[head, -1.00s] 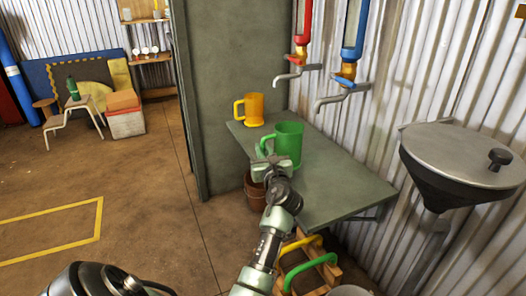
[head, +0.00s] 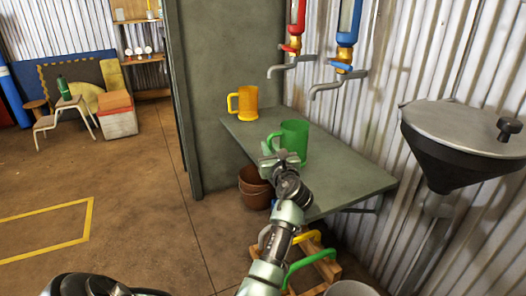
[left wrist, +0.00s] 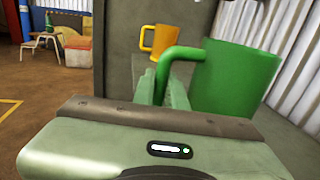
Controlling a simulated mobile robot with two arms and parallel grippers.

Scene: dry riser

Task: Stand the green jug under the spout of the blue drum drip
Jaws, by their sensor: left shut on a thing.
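The green jug (head: 294,139) is upright at the shelf's middle, with its open rim up. My left gripper (head: 268,155) is shut on its handle, on the jug's left side. In the left wrist view the jug (left wrist: 235,80) stands right of the fingers (left wrist: 165,90), with the handle between them. I cannot tell whether its base touches the shelf. The blue drum drip (head: 347,48) hangs on the corrugated wall, and its spout (head: 325,86) points left, above and slightly right of the jug. My right gripper is not in view.
The grey shelf (head: 345,185) is bare to the right. A yellow jug (head: 243,102) stands at its far end. A red drip (head: 296,20) hangs left of the blue one. A lidded funnel (head: 455,145) juts out at right. A brown bucket (head: 255,188) sits beneath.

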